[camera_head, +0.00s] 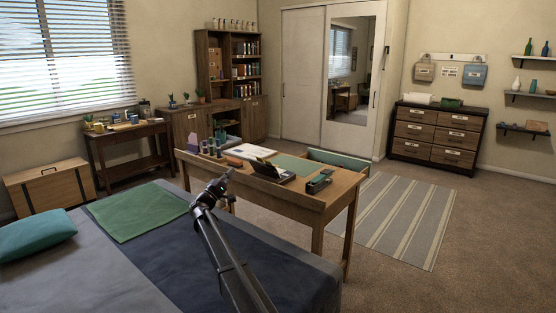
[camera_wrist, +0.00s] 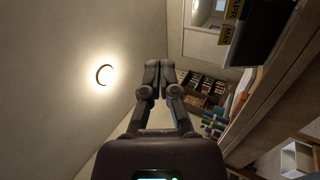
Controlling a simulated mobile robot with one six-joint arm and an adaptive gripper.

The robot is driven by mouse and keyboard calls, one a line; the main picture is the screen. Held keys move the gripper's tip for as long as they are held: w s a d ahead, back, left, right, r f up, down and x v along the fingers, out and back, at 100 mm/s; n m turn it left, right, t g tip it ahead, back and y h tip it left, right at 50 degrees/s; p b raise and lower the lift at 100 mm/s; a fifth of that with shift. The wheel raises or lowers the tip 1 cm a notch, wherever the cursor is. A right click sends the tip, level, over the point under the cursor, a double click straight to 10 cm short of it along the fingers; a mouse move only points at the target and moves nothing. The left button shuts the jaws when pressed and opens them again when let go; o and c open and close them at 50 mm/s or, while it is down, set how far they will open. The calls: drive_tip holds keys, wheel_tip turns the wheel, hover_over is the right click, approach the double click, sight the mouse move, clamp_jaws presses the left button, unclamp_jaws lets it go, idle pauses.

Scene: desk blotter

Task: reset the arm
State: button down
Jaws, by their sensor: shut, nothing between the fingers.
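My gripper (camera_head: 228,177) is seen in the head view at the end of my dark arm, in front of the desk's near edge in the picture. In the wrist view my gripper (camera_wrist: 158,68) has its two fingers together, with nothing held between them. The wrist view is tilted and takes in much of the ceiling. The wooden desk (camera_head: 305,200) stands beyond the bed, with a green blotter (camera_head: 300,165) on it. How far the gripper is from the desk I cannot tell exactly.
The desk bears a stapler-like dark item (camera_head: 319,182), an upright dark holder (camera_head: 270,171) and several small bottles at its left end. The bed (camera_head: 150,245) fills the near left. A striped rug (camera_head: 395,215) lies on clear floor at right. A ceiling light (camera_wrist: 105,74) shows in the wrist view.

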drive_tip(key=s+d+f+m+g+y+b, duration=0.15)
drive_tip(key=s+d+f+g, duration=0.25)
drive_tip(key=s+d+f, duration=0.5)
drive_tip(key=s+d+f+m+g+y+b, duration=0.1)
drive_tip(key=s+d+f+m+g, duration=0.3)
drive_tip(key=d, duration=0.8)
drive_tip(key=s+d+f+m+g+y+b, duration=0.1)
drive_tip(key=s+d+f+m+g+b, duration=0.1)
drive_tip(key=s+d+f+g, duration=0.6)
drive_tip(key=s+d+f+m+g+y+b, duration=0.15)
drive_tip(key=s+f+y, duration=0.3)
drive_tip(key=s, duration=0.55)
drive_tip(key=s+d+f+y+b, duration=0.1)
drive_tip(key=s+d+f+y, duration=0.2)
drive_tip(key=s+f, duration=0.45)
drive_tip(key=s+d+f+m+g+y+b, duration=0.15)
drive_tip(key=s+f+y, duration=0.25)
drive_tip(key=s, duration=0.8)
wheel_tip(320, 180, up, 39)
drive_tip(key=p, duration=3.8)
drive_tip(key=shift+w+d+f+n+t, duration=0.2)
drive_tip(key=shift+w+d+n+t, duration=0.1)
drive_tip(key=shift+w+n, duration=0.1)
